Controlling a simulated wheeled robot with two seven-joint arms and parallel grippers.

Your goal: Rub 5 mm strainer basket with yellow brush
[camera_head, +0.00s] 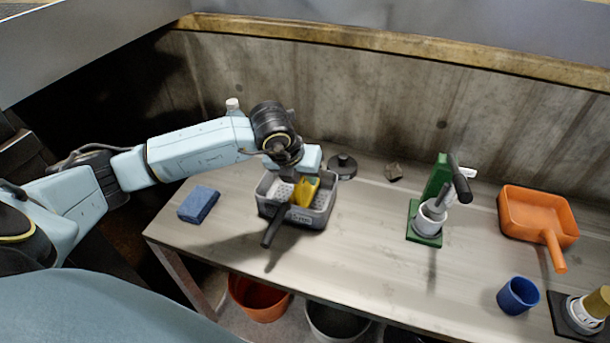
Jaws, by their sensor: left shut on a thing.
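The strainer basket (322,212) is a grey, perforated square tub with a dark handle (272,228) pointing toward the front of the table. A small label shows on its front wall, but it is too small to read surely. The yellow brush (304,192) is inside the basket's outline, partly hidden by my gripper. My left gripper (294,180) is directly over the basket, pointing down, shut on the yellow brush. Whether the brush touches the basket's floor cannot be told. My right gripper is not in view.
A blue sponge-like block (198,204) lies left of the basket. To the right are a green press (427,212), an orange scoop (538,214) and a blue cup (518,295). The table's front middle is clear.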

